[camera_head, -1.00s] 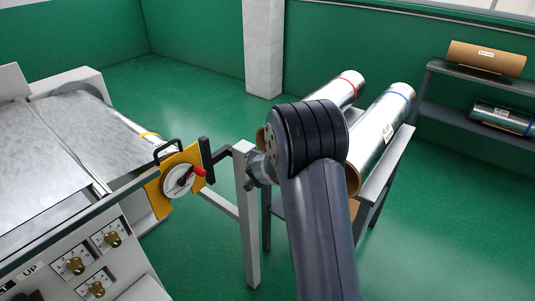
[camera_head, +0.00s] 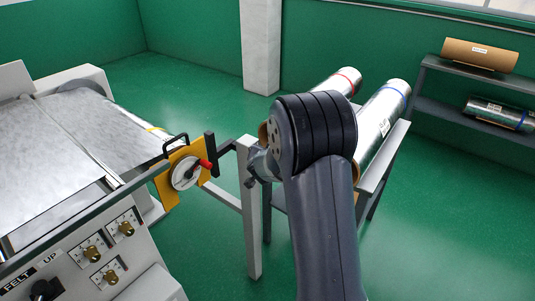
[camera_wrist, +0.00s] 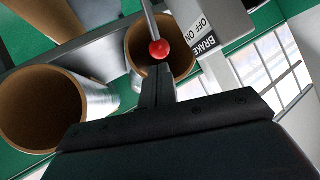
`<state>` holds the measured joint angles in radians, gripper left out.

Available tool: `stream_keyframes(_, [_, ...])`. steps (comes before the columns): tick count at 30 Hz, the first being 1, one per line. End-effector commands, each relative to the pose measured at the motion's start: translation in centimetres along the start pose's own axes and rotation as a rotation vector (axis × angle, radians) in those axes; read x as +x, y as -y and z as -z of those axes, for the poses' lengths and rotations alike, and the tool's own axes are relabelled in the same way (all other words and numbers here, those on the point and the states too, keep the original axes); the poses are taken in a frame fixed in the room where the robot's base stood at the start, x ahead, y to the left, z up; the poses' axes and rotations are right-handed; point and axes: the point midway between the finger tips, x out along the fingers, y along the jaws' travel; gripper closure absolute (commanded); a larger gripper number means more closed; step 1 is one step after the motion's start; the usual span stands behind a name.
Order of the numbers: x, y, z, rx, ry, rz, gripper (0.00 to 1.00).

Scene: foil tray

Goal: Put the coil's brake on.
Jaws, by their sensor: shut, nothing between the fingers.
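The brake lever, a thin rod with a red ball knob (camera_wrist: 160,49), shows at the top middle of the wrist view. A white label (camera_wrist: 205,37) reading BRAKE, OFF and ON is to its right. I cannot tell which mark the lever stands at. My gripper (camera_wrist: 158,72) is shut and empty, its tips just below the knob in the picture; I cannot tell whether they touch it. In the head view my arm hides the gripper and the knob. The coils (camera_head: 384,118) lie behind my arm on a grey stand.
Cardboard cores (camera_wrist: 40,108) open toward the wrist camera. A grey post (camera_head: 251,210) stands left of my arm. An orange plate (camera_head: 165,188) with a red-handled dial is by the machine at left. A shelf (camera_head: 470,115) holds rolls at right. Green floor is clear at lower right.

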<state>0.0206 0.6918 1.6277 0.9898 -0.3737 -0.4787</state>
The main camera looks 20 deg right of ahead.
Motion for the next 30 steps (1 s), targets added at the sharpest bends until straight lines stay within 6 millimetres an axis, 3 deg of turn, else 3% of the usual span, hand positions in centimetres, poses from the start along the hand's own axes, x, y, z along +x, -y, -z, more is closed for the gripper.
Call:
stream_keyframes(15, [-7.8, 0.1, -0.2, -0.001, -0.001, 0.001, 1.0])
stream_keyframes(30, [-8.7, -0.1, -0.3, 0.0, 0.0, -0.001, 1.0])
